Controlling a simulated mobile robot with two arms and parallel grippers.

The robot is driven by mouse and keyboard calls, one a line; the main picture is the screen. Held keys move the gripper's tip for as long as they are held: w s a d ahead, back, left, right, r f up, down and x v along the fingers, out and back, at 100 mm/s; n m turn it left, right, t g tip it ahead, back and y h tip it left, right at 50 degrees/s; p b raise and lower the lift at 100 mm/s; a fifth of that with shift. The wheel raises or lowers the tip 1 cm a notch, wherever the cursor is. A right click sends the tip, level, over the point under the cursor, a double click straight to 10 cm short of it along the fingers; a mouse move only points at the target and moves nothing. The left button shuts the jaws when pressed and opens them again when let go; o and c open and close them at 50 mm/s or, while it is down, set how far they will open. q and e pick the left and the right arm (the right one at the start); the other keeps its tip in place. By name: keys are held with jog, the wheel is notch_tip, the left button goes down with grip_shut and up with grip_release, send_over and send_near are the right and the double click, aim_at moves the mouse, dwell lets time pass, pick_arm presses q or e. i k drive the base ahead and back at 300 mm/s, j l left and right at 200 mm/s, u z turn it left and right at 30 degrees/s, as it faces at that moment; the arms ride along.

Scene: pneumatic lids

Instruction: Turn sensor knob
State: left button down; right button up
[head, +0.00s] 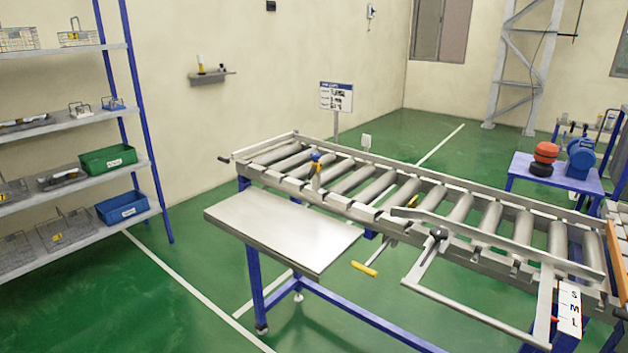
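A roller conveyor (275,182) with grey rollers crosses the middle of the view. A small sensor-like part with a blue top (316,157) and a yellow-orange body stands on its near rail. A black round knob (438,233) sits further right on the same rail, at the end of a slotted metal arm. I cannot tell which of these is the sensor knob or how either is turned. Neither of my grippers is in view.
A bare metal side table (280,228) adjoins the conveyor. A yellow handle (364,269) sticks out below. A white S, M, L plate (569,309) stands right. Shelves with a green bin (108,160) and blue bin (122,207) are left. Green floor between is clear.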

aim_at(315, 156)
jog(key=i+j, duration=0.3)
jog(key=i, duration=0.15)
jog(key=i+j, duration=0.25)
jog(key=i, duration=0.2)
jog(key=z, duration=0.05)
